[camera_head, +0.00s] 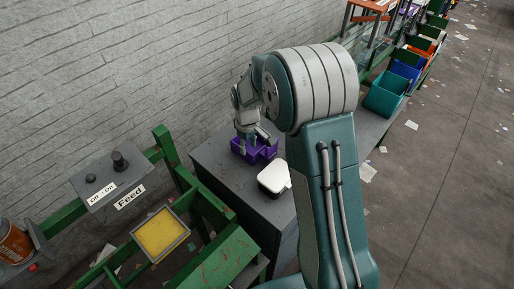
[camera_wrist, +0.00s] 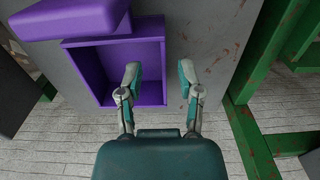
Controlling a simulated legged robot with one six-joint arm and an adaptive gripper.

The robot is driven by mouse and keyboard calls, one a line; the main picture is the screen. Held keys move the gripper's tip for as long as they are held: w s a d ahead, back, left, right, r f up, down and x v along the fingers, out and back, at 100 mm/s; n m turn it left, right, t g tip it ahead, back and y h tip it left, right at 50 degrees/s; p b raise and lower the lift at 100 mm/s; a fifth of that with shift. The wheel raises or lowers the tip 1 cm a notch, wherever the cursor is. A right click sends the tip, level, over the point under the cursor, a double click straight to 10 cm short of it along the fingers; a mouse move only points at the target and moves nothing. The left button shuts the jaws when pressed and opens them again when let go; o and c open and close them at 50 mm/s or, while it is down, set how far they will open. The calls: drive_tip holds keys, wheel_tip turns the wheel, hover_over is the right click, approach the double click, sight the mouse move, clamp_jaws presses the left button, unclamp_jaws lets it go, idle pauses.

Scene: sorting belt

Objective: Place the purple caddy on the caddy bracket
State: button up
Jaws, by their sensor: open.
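The purple caddy (camera_head: 240,147) sits on top of a grey cabinet, close to the brick wall. In the wrist view the caddy (camera_wrist: 112,44) shows an open compartment and a thicker purple part across its upper left. My gripper (camera_head: 255,136) is at the caddy, pointing down. In the wrist view my gripper (camera_wrist: 159,76) is open, with one finger over the compartment and the other outside the caddy's right wall. That wall appears between the fingers, but contact cannot be told. I cannot make out the caddy bracket in either view.
A white-topped box (camera_head: 272,177) stands on the grey cabinet (camera_head: 217,158) close to the caddy. A grey Feed control box (camera_head: 108,182), a yellow pad (camera_head: 160,234) and green framing lie at left. Several bins, including a teal one (camera_head: 387,96), line the upper right.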

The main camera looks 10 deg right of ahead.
sight(248, 161)
drive_tip(key=shift+a+f, duration=0.2)
drive_tip(key=shift+f, duration=2.55)
clamp_jaws()
